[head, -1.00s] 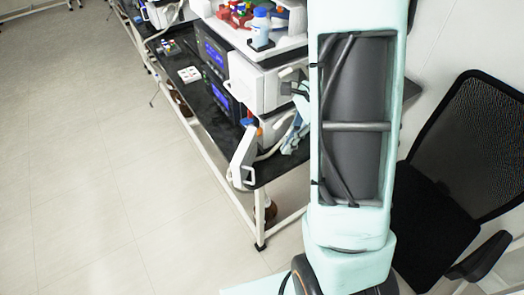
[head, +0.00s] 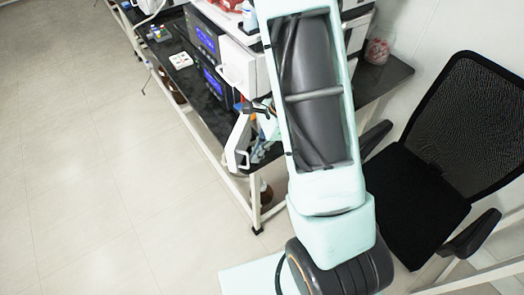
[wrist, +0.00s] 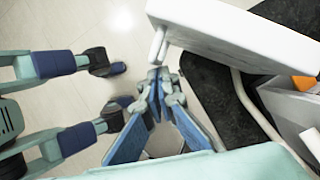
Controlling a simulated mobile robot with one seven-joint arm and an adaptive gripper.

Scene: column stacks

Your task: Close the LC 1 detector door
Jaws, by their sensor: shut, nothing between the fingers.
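Two white doors with handles show on the instrument stack in the head view, with no readable LC 1 label. The lower door (head: 238,140) stands swung out past the bench's front edge. The upper door (head: 243,66) is a broad white panel above it, beside a blue display. My gripper (wrist: 155,76) is shut and empty in the wrist view, its fingertips just below the handle (wrist: 158,45) of a white panel (wrist: 240,35). I cannot tell whether they touch. In the head view my arm partly covers the stack, and the gripper is small beside the lower door.
The black bench (head: 185,80) on a white frame carries the instruments. Bottles and red items stand on top of the stack. A black mesh chair (head: 420,200) is at the right, close to my arm. The tiled floor (head: 90,150) at the left is clear.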

